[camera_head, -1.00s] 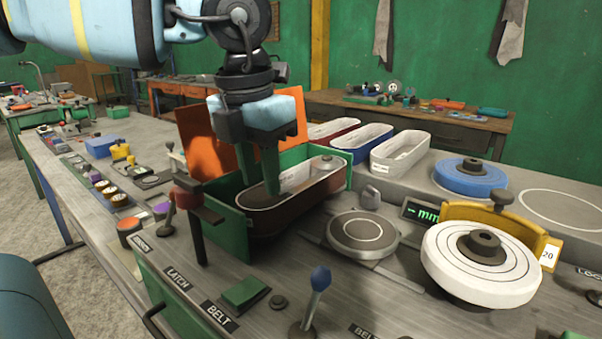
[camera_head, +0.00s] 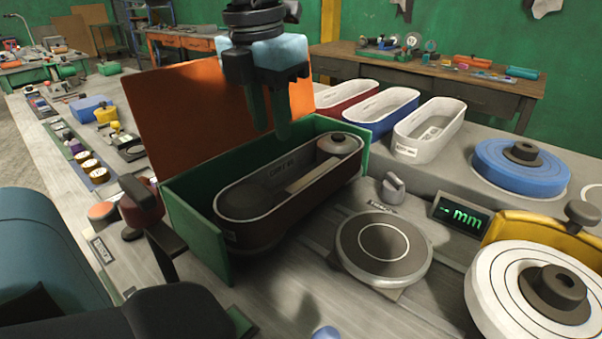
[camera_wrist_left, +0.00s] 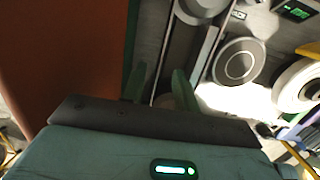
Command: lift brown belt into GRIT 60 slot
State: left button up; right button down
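The brown belt (camera_head: 262,212) is a long oval loop lying in an open green-walled box (camera_head: 195,235). A pale bar and a round roller end show inside the loop. Lettering on its inner face is too small to read surely. My left gripper (camera_head: 268,125) hangs above the far side of the box, its two green fingers apart with nothing between them. In the left wrist view the fingers (camera_wrist_left: 160,85) also stand apart and empty. Red (camera_head: 340,94), blue (camera_head: 377,117) and white (camera_head: 430,130) oval trays stand behind; I cannot tell which is GRIT 60. My right gripper is not in view.
An orange panel (camera_head: 185,115) stands upright behind the box. A grey round plate (camera_head: 383,247), a knob (camera_head: 392,188) and a green "mm" display (camera_head: 462,216) sit to its right. A blue disc (camera_head: 520,168) and white disc (camera_head: 495,290) lie farther right. A lever (camera_head: 140,195) stands left.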

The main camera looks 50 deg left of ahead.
aim_at(282, 160)
pick_arm(q)
jog(key=shift+w+d+f, duration=0.1)
jog(key=shift+w+f, duration=0.15)
jog(key=shift+f, duration=1)
jog(key=shift+w+a+f, duration=0.1)
jog(key=shift+w+f, duration=0.2)
jog(key=shift+f, duration=1)
jog(key=shift+w+d+f, duration=0.1)
jog(key=shift+w+f, duration=0.15)
jog(key=shift+f, duration=1)
grip_shut()
